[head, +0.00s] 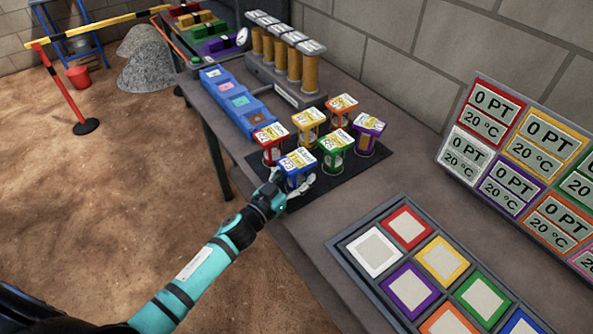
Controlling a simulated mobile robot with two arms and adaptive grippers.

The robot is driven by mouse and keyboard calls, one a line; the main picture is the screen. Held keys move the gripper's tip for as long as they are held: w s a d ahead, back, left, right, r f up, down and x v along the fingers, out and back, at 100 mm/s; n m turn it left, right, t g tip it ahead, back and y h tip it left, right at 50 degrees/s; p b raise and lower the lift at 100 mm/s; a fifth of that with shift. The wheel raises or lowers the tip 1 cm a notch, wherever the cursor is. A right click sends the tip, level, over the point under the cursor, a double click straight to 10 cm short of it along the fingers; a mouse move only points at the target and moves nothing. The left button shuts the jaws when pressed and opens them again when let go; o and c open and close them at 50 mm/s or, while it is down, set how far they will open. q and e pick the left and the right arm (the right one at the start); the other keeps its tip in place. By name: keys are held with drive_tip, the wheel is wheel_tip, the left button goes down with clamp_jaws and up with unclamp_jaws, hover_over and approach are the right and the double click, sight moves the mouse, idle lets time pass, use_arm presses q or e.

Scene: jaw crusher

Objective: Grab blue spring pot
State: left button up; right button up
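The blue spring pot (297,161) stands at the front of a group of coloured pots on a black mat (374,161). It has a blue frame and a yellow-and-white label on top. My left gripper (291,190) is at the near side of this pot, low against its body. A pale finger shows at the pot's lower right. The fingers are small and partly hidden, so I cannot tell whether they grip it. My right gripper is not in view.
Close behind stand red (270,140), yellow (308,124), orange (342,108), purple (367,132) and green (335,150) pots. A tray of coloured squares (342,247) lies to the right. Blue blocks (233,102) and a brass-cylinder rack (288,96) stand farther back.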

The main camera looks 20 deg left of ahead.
use_arm(q)
drive_tip(key=c, duration=0.9)
drive_tip(key=shift+c, duration=0.4)
drive_tip(key=shift+r, duration=0.2)
